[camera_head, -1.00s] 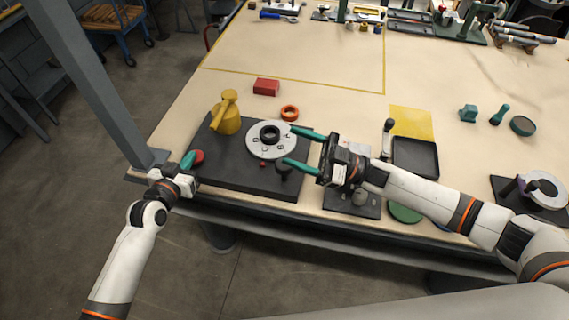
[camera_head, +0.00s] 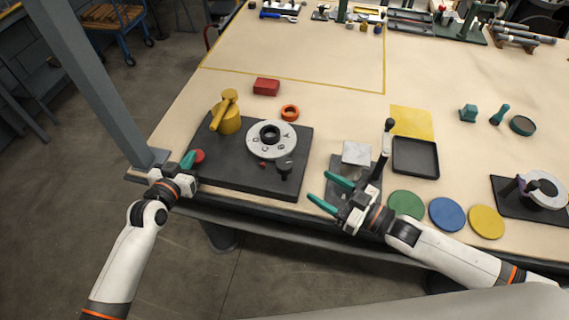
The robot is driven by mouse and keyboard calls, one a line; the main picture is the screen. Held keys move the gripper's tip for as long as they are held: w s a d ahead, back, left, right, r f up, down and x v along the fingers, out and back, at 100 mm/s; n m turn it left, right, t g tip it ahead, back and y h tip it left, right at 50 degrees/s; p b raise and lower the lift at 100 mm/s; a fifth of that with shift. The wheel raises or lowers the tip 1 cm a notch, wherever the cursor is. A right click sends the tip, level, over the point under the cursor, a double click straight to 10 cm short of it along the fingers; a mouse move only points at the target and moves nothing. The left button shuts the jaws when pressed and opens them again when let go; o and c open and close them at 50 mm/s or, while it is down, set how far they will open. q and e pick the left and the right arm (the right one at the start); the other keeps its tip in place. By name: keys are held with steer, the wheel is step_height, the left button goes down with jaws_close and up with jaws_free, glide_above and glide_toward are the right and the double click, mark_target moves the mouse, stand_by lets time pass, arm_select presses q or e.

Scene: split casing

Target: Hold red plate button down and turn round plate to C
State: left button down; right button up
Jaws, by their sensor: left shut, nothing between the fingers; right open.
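The round plate (camera_head: 257,149) is a light grey disc with dark letters and a dark hub, lying on a dark board (camera_head: 226,172). The letters are too small to read surely. The red plate button (camera_head: 199,156) is at the board's left front. My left gripper (camera_head: 188,160) is shut and empty, its green fingertips at the button; whether it is pressed down I cannot tell. My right gripper (camera_head: 329,192) is open and empty, to the right of the board and apart from the plate. A small red mark (camera_head: 263,165) sits at the plate's front edge.
A yellow handled fixture (camera_head: 229,119) and a dark knob (camera_head: 285,165) stand on the board. Behind it lie an orange ring (camera_head: 289,113) and a red block (camera_head: 266,87). A lever device (camera_head: 356,153) and green disc (camera_head: 405,204) are near my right gripper.

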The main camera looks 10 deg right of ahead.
mark_target(291, 169)
steer(key=x, duration=1.2)
steer(key=c, duration=0.9)
steer(key=shift+c, duration=0.3)
